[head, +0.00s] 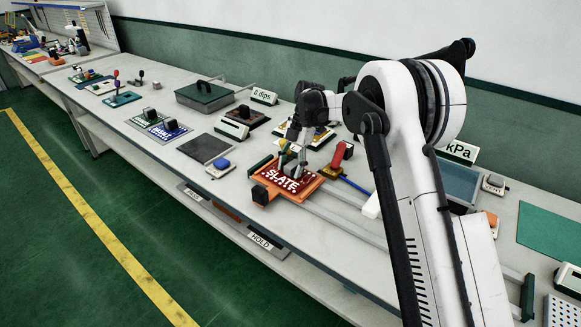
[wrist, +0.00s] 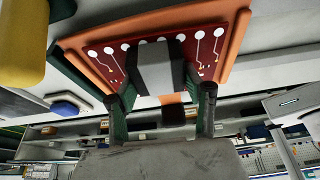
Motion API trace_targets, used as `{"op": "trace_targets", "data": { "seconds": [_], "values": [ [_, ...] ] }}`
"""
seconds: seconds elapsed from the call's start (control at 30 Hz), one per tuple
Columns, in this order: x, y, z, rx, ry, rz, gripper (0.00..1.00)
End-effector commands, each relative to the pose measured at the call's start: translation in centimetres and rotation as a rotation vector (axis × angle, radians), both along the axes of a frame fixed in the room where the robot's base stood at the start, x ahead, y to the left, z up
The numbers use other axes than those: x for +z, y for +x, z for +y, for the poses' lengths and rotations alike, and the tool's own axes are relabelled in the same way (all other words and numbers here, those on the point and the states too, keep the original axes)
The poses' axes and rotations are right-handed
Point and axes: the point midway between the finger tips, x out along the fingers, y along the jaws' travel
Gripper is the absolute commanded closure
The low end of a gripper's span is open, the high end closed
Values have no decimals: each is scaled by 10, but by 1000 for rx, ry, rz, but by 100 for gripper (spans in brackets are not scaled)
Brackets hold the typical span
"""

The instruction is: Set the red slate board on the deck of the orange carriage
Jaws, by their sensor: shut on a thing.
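The red slate board (head: 279,180) has white lettering reading SLATE and sits over the orange carriage (head: 312,187) at the front of the bench. In the wrist view the red board (wrist: 205,45) lies flat against the orange deck (wrist: 238,40), with orange showing around its edges; I cannot tell whether it fully rests there. My gripper (head: 292,163) is above the board, fingers pointing down. In the wrist view my gripper (wrist: 158,92) is shut on the grey block standing on the board. The fingers hide part of the board in the head view.
Rails (head: 345,217) run right from the carriage. A red-handled item (head: 341,155) stands close behind it, and a blue button box (head: 220,167) and dark pad (head: 205,148) lie left. Two more boards (head: 160,125) and a green lidded box (head: 203,95) are further left.

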Motion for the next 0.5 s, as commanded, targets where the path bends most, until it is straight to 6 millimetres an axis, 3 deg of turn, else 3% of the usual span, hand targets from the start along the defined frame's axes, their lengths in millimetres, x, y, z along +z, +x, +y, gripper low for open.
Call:
{"op": "trace_targets", "data": {
  "seconds": [0.37,0.4,0.5],
  "values": [
    [-5,0,0,0,0,0,99],
    [-5,0,0,0,0,0,51],
    [-5,0,0,0,0,0,38]
  ]
}}
